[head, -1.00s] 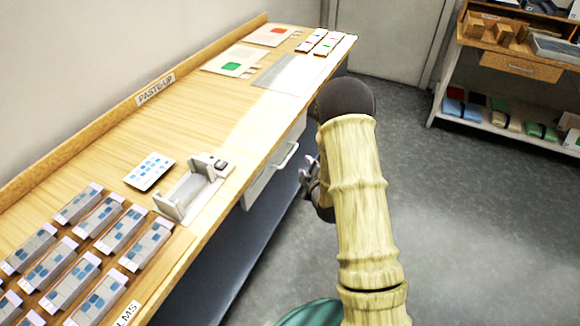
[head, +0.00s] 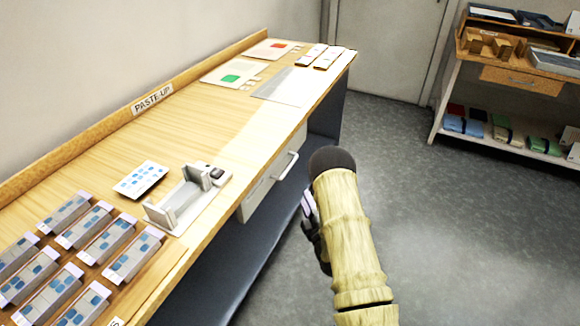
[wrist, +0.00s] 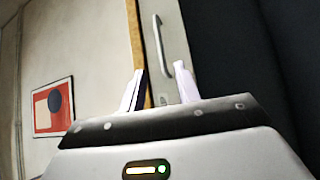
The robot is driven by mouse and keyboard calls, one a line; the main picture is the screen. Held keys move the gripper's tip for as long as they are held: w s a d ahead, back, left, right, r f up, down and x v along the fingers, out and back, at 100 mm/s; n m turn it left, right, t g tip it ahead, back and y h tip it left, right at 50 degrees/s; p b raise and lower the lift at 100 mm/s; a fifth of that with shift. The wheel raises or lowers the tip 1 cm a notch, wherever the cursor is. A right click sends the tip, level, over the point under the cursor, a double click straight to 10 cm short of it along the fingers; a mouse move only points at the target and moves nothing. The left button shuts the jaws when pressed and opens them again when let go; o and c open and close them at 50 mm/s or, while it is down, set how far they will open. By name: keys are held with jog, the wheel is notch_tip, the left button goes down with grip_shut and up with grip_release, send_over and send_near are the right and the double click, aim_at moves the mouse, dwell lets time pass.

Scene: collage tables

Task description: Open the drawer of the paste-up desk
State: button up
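The paste-up desk (head: 110,145) runs along the wall in the head view. Its drawer (head: 262,190) is a light grey front under the desk's front edge and looks shut. The drawer's bar handle (head: 288,166) shows in the head view, and the handle is also in the wrist view (wrist: 160,46), beyond my fingers. My gripper (head: 306,205) is beside the desk, partly hidden behind my arm. In the wrist view my gripper (wrist: 159,84) has its two pale fingers apart with nothing between them. The handle is apart from the fingers.
On the desk are several grey blocks (head: 72,211), a dotted card (head: 141,179), a grey holder (head: 180,205) and sheets (head: 232,73) at the far end. A shelf unit (head: 508,78) stands at the back right. The grey floor (head: 440,220) between is clear.

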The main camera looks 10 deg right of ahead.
aim_at(290, 165)
jog(key=x, duration=1.6)
jog(key=shift+w, duration=0.2)
jog(key=shift+f, duration=0.1)
grip_shut()
